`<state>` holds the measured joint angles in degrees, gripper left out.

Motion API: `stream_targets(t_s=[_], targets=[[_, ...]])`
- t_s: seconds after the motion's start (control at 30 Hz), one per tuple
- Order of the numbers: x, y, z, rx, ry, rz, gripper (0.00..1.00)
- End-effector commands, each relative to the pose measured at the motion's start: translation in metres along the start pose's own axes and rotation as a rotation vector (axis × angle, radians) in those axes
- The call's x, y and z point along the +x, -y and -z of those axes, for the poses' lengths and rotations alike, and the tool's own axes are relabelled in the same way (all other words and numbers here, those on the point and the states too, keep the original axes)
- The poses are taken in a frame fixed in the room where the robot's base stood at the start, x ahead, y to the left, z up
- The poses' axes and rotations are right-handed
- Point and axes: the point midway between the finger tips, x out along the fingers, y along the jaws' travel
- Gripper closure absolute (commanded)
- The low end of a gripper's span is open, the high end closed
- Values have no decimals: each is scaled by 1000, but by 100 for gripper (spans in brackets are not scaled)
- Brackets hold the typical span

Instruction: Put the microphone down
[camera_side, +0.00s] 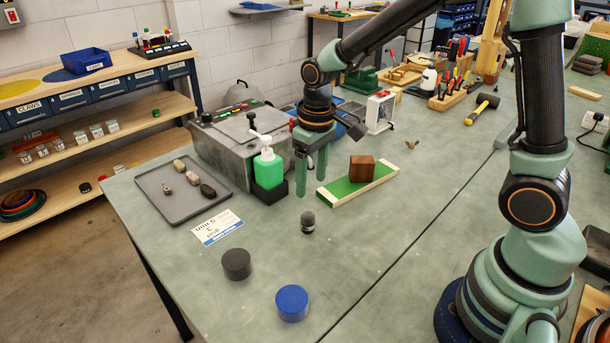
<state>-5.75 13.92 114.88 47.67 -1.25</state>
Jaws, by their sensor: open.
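A small dark grey object, seemingly the microphone (307,222), stands upright on the green-grey bench top (400,250), near the middle of the picture. My gripper (312,183) points down with its two fingers spread and nothing between them. In the picture its fingertips are just above the microphone, with a small gap between them, so they appear apart. The exact height of the fingers over the bench is hard to tell from this view.
A black cylinder (236,264) and a blue cylinder (292,303) stand in front. Behind are a green pump bottle (268,169), a green board (342,187) bearing a brown block (361,168), and a grey tray (175,211) with stones. The bench right of the microphone is clear.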

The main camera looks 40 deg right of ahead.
Motion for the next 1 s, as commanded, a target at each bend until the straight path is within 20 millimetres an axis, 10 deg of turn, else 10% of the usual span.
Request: stream_targets(t_s=[0.6, 1.0], targets=[[-116, -22, -68, 89, -319, -21, 31], [-132, -27, -98, 120, -429, -32, 31]])
